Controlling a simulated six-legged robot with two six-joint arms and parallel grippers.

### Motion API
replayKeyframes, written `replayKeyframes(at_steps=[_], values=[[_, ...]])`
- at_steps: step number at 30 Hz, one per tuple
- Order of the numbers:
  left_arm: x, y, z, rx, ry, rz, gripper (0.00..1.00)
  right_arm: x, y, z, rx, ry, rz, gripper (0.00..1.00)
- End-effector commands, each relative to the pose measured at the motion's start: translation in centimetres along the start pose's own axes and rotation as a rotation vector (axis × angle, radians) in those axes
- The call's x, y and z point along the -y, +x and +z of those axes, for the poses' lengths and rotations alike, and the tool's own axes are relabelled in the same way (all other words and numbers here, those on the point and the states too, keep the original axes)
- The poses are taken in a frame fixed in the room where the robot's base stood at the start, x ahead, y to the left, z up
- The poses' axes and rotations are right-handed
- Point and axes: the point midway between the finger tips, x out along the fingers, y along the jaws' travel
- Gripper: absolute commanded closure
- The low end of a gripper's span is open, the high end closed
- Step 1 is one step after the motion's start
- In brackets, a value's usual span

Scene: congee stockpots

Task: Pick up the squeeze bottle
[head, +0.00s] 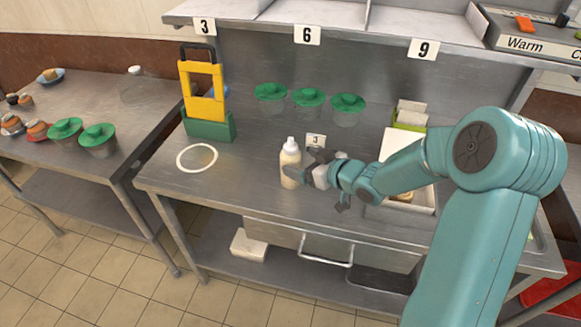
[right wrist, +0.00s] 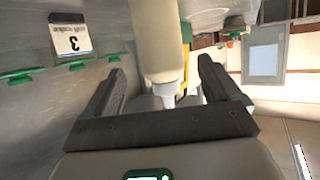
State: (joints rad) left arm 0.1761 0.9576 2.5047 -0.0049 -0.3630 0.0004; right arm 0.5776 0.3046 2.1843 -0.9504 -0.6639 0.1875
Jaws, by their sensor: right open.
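The squeeze bottle (head: 290,165) stands upright on the steel counter, with a cream-coloured body and a white nozzle cap. My right gripper (head: 298,173) is open beside its right side, reaching in from the right at the bottle's body height. In the right wrist view, which looks turned over, the bottle (right wrist: 160,40) shows between the two spread dark fingers (right wrist: 160,78). I cannot tell whether a finger touches it. My left gripper is not in view.
A small number card (head: 316,141) stands just behind the bottle. Green-lidded cups (head: 309,97) line the back, and a yellow-and-green stand (head: 205,95) is at left. A white ring (head: 197,158) lies on the counter. A pale tray (head: 423,200) sits right, under my arm.

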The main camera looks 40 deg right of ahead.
Motion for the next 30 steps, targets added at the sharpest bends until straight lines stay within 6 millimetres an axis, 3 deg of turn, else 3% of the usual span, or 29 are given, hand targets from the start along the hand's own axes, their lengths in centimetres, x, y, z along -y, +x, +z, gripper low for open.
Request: replayKeyframes(at_steps=[8, 15, 24, 25, 28, 30], values=[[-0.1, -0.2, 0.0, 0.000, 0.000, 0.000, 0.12, 0.2, 2.9, -0.1, 0.002, 0.000, -0.002, 0.10], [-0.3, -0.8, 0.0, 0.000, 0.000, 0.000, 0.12, 0.4, 6.6, 0.0, 0.000, -0.001, -0.002, 0.10], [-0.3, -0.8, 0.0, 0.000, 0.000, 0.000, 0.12, 0.3, 7.3, 0.0, 0.000, -0.001, 0.000, 0.10], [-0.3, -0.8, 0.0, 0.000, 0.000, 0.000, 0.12, 0.3, 7.3, 0.0, 0.000, -0.001, 0.000, 0.13], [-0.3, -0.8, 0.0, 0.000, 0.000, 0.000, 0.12, 0.3, 7.3, 0.0, 0.000, -0.001, 0.000, 0.46], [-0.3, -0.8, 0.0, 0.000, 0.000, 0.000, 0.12, 0.3, 7.3, 0.1, 0.001, -0.001, 0.000, 0.49]])
